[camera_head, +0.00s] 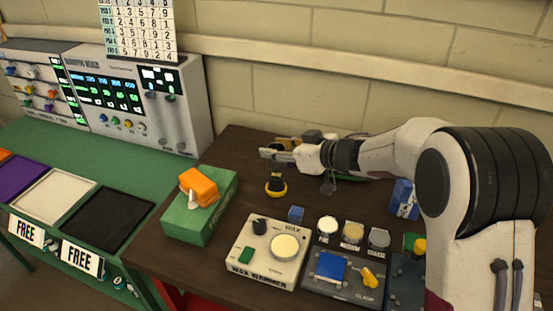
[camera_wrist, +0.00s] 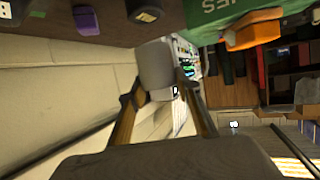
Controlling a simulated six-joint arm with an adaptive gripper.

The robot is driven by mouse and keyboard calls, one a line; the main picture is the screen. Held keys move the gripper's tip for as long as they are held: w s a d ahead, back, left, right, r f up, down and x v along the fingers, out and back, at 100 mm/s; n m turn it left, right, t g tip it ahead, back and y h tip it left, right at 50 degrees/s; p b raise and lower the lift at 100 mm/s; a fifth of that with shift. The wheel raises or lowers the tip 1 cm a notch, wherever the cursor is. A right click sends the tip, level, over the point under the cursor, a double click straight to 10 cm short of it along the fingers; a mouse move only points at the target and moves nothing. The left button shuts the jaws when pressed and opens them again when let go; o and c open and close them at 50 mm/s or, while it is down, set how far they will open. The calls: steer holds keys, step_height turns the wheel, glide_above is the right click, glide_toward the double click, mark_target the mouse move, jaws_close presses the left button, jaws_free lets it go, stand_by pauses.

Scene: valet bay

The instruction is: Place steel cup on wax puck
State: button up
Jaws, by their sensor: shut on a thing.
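My gripper (camera_head: 275,154) reaches out to the left above the back of the dark wooden table. In the wrist view its two fingers (camera_wrist: 162,104) are closed on a plain grey rounded thing, which I take to be the steel cup (camera_wrist: 156,66). In the head view the held cup is too small to make out clearly. The pale, round wax puck (camera_head: 285,247) sits on the cream wax warmer (camera_head: 262,268), at the front of the table. My gripper is behind and above the puck, well apart from it.
A green box (camera_head: 190,221) with an orange thing (camera_head: 199,186) stands left of the warmer. A black-and-yellow round thing (camera_head: 276,184) lies below my gripper. A blue cube (camera_head: 296,214), several small discs and a clasp board (camera_head: 343,279) stand near the warmer.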

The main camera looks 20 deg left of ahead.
steer(key=shift+f, duration=1.85)
steer(key=shift+f, duration=0.15)
steer(key=o, duration=1.1)
steer(key=shift+r+v, duration=0.2)
steer(key=shift+v, duration=5.9)
steer(key=shift+w, duration=0.1)
